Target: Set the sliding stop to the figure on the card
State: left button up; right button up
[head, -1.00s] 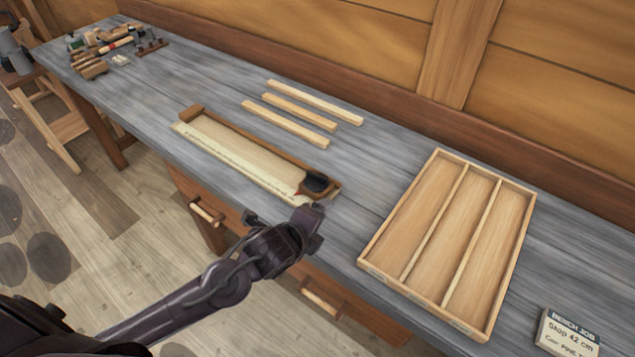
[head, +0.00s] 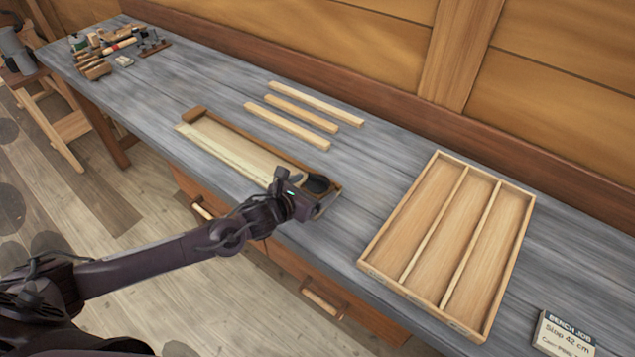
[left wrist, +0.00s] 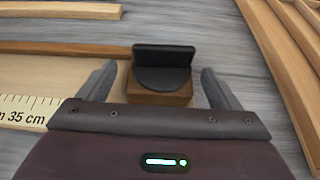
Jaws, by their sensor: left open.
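The measuring board (head: 240,160) lies on the bench with a pale scale along its front edge. In the left wrist view the scale (left wrist: 22,112) shows "35 cm". The sliding stop (head: 317,183), a dark knob piece on a brown wooden block, sits at the board's right end. The stop (left wrist: 163,75) also shows in the left wrist view, between my fingers. My left gripper (head: 300,190) is open, its fingers (left wrist: 160,85) on either side of the stop with gaps visible. The card (head: 566,335) at lower right reads "BENCH JOB, Stop 42 cm"; its lower line is cut off. My right gripper is not in view.
Several-slot wooden tray (head: 372,252) stands right of the board. Three pale wooden strips (head: 300,108) lie behind the board. Assorted tools (head: 105,48) sit at the far left end. Bare bench lies between board and tray.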

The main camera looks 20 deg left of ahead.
aim_at(304, 179)
pick_arm(q)
jog(key=shift+x, duration=1.4)
jog(key=shift+c, duration=0.3)
jog(key=c, duration=1.3)
jog(key=a, duration=0.1)
jog(key=w+a+b, duration=0.1)
jog(key=a, duration=0.1)
jog(key=shift+w+a+f, duration=0.1)
jog(key=shift+w+a, duration=0.05)
jog(key=shift+a, duration=0.25)
jog(key=o, duration=1.4)
jog(key=shift+c, duration=0.2)
